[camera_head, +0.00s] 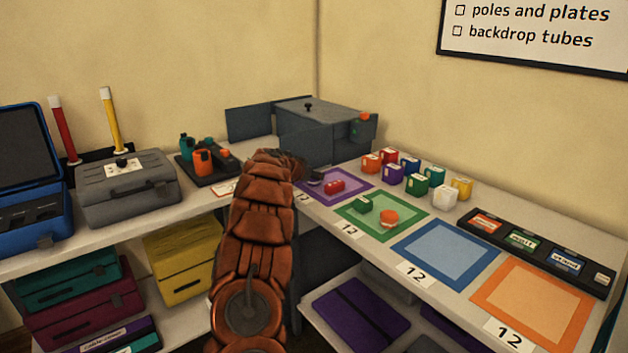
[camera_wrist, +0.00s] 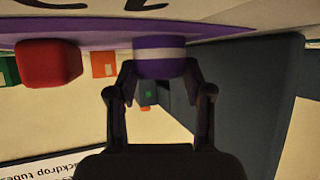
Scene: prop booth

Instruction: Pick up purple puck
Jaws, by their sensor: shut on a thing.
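The purple puck (camera_wrist: 159,62) with a white band shows at the top middle of the wrist view, between the two dark fingers of my gripper (camera_wrist: 160,72). My gripper is shut on it from both sides. The puck is at the purple-bordered mat (camera_wrist: 100,36); I cannot tell whether it still touches it. In the head view my arm reaches to the left end of the purple mat (camera_head: 363,187), and the arm hides most of the gripper. A small dark shape there is too unclear to tell puck from finger.
A red block (camera_head: 334,186) lies on the same mat, close beside the puck; it also shows in the wrist view (camera_wrist: 48,65). Several coloured blocks stand behind the mats. A grey box (camera_head: 325,118) stands in the corner. The blue mat (camera_head: 445,254) is empty.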

